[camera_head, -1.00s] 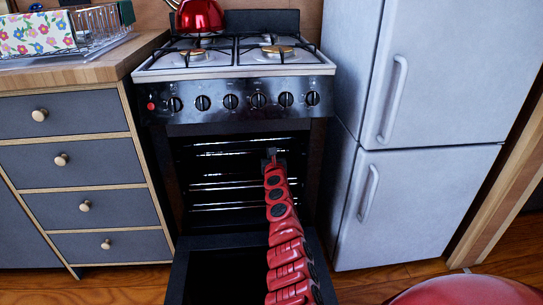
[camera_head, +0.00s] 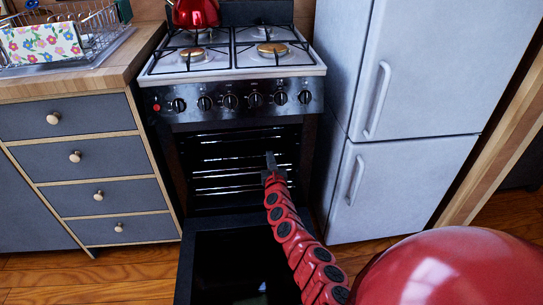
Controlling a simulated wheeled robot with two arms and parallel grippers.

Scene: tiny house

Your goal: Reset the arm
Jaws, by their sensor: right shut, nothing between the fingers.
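My right arm (camera_head: 292,236) is red and segmented. It reaches from the lower right up toward the oven opening. My right gripper (camera_head: 271,160) is dark and small at its tip, shut and empty, in front of the oven racks (camera_head: 225,172). The oven door (camera_head: 192,275) is folded down open below the arm. My left gripper is not in view.
The stove (camera_head: 235,62) has a red kettle (camera_head: 195,13) on a back burner. A fridge (camera_head: 400,110) stands at the right, with its doors shut. Drawers (camera_head: 75,157) under a wooden counter (camera_head: 95,80) stand at the left. Bare wooden floor (camera_head: 130,262) shows at the lower left.

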